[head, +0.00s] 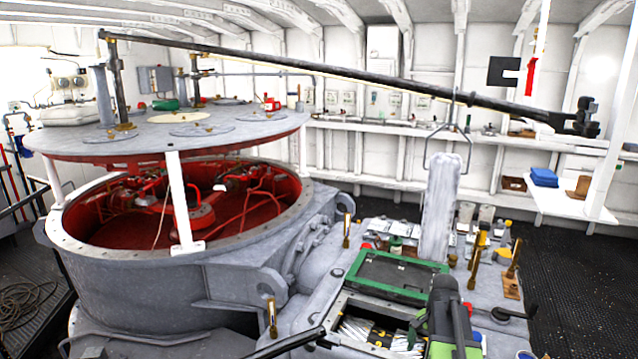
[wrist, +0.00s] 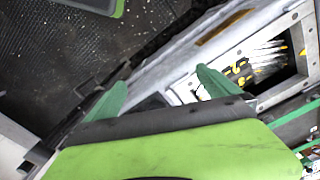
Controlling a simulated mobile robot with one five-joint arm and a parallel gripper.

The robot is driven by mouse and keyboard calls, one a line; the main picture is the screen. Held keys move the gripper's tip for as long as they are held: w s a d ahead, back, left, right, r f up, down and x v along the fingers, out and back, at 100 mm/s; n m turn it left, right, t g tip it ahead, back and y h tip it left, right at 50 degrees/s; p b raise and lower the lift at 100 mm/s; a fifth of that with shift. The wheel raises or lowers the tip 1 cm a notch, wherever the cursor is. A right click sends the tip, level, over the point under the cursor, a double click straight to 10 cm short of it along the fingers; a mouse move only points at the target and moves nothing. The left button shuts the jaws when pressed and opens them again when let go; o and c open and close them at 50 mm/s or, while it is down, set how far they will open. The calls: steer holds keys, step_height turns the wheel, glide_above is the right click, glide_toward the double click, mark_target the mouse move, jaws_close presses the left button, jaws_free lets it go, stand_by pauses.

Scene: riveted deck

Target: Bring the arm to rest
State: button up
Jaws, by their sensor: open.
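My gripper (wrist: 162,92) shows in the wrist view with its two green fingers spread wide apart and nothing between them. A grey machine casing with an opening (wrist: 268,58) lies beyond the right finger, and dark deck lies beyond the left. In the head view my green and dark arm stands at the bottom right, in front of the opening's green-framed lid (head: 392,274). The fingertips are mostly hidden there. I cannot tell the exact gap between the fingers and the casing.
A big round grey housing (head: 185,285) with a red interior fills the left, under a raised round cover (head: 225,137). A long dark bar (head: 330,70) crosses above. Brass pins, bottles and a pale post (head: 441,205) stand on the casing. Dark deck (head: 575,275) is open at right.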

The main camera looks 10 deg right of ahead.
steer(key=a+f+n+b, duration=0.2)
steer(key=a+n, duration=0.4)
steer(key=a, duration=0.8)
steer(key=s+a+f+n+b, duration=0.1)
steer(key=a+n, duration=0.5)
steer(key=a, duration=0.8)
steer(key=shift+s+a+f+b, duration=0.15)
steer(key=shift+a+f+b, duration=0.2)
steer(key=shift+f, duration=0.55)
